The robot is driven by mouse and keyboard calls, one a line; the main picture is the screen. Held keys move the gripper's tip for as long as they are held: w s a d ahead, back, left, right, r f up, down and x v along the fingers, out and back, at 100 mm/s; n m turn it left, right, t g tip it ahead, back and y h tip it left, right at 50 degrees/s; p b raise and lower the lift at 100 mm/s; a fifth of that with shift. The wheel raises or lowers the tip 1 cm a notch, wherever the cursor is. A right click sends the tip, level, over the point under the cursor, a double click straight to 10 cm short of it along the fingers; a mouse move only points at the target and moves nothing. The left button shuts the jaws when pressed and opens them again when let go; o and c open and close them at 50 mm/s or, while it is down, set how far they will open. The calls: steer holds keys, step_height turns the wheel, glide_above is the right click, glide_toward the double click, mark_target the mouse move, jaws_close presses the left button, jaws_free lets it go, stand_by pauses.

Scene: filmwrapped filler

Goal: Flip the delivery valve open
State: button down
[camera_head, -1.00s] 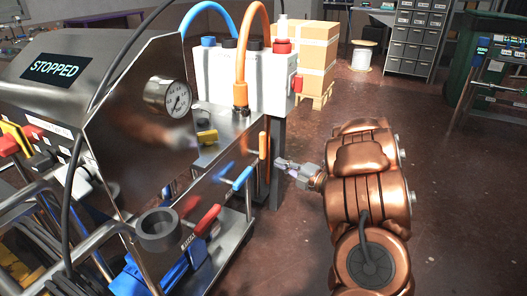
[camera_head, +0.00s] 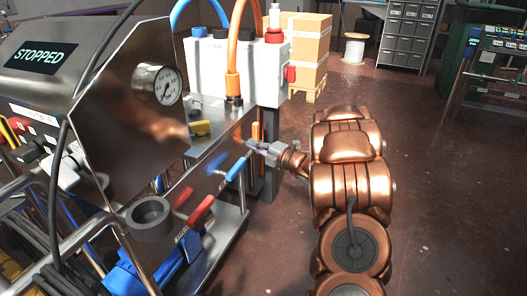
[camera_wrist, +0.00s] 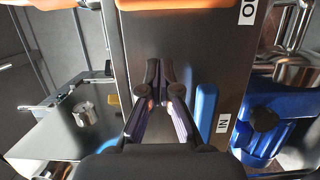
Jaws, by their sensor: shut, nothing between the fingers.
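Small levers stand along the metal panel of the machine. In the head view, an orange lever (camera_head: 255,133) is upright at the far end, a blue lever (camera_head: 237,168) is tilted nearer, and a red lever (camera_head: 201,211) is nearest. No readable label says which one is the delivery valve. My gripper (camera_head: 259,147) is shut and empty, just below the orange lever and above the blue one; I cannot tell if it touches. In the wrist view, my gripper (camera_wrist: 159,68) faces the panel, with the blue lever (camera_wrist: 204,108) to its right and an orange part (camera_wrist: 154,4) at the top edge.
The machine's display (camera_head: 39,56) reads STOPPED, and a pressure gauge (camera_head: 157,84) faces out. A white tank (camera_head: 215,68) with blue and orange hoses stands behind the panel. An IN label (camera_wrist: 223,123) is beside the blue lever. Open floor (camera_head: 430,190) lies to the right.

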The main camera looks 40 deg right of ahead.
mark_target(256, 136)
steer(key=shift+w+d+b, duration=0.4)
steer(key=shift+w+d, duration=0.7)
steer(key=shift+w, duration=0.15)
steer(key=shift+w+d, duration=0.3)
steer(key=shift+d, duration=0.2)
steer(key=shift+a+r+p, duration=0.1)
steer(key=shift+r+p, duration=0.05)
steer(key=shift+p, duration=0.2)
steer(key=shift+m, duration=0.3)
